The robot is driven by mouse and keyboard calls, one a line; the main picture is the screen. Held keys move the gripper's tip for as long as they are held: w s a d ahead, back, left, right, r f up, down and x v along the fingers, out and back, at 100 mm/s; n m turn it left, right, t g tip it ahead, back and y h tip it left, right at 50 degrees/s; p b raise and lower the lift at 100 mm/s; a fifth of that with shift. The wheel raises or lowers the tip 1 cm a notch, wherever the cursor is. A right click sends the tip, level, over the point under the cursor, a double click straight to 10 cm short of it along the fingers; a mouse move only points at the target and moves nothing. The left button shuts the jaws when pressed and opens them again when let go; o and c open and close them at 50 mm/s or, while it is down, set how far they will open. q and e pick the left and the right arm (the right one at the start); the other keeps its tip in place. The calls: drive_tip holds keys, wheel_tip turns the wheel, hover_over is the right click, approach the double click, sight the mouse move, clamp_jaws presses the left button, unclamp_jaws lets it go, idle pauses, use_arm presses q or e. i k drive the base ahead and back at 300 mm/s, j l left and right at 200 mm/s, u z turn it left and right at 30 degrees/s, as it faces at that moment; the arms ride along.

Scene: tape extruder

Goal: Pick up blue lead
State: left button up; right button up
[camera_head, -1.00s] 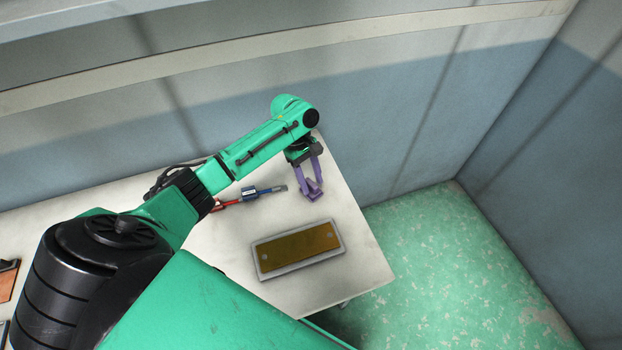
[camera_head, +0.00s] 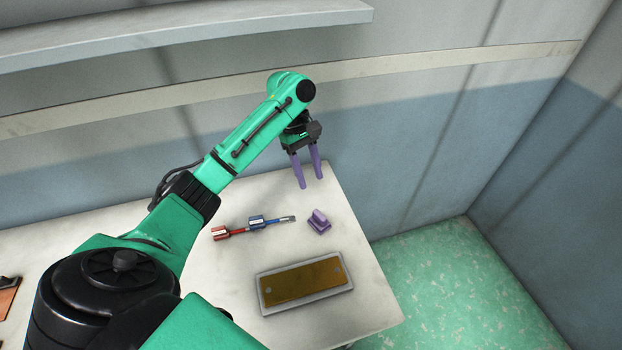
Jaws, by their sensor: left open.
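The blue lead (camera_head: 275,221) lies on the white table, with a dark blue block at its left part and a grey tip at its right end. A red lead (camera_head: 229,232) lies just to its left, close to it or touching; I cannot tell which. My left gripper (camera_head: 309,184) is open and empty, its two purple fingers pointing down, above and to the right of the blue lead in the picture. A small purple piece (camera_head: 319,222) sits on the table right of the blue lead's tip, apart from the fingers. My right gripper is not in view.
A grey tray with a brown-gold plate (camera_head: 305,284) lies in front of the leads. The table's (camera_head: 375,308) right edge is close by, with green floor beyond. A wall stands behind. An orange-brown item (camera_head: 8,297) is at the far left.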

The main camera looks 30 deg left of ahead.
sight(258, 222)
drive_tip(key=k+l, duration=1.1)
drive_tip(key=k, duration=0.2)
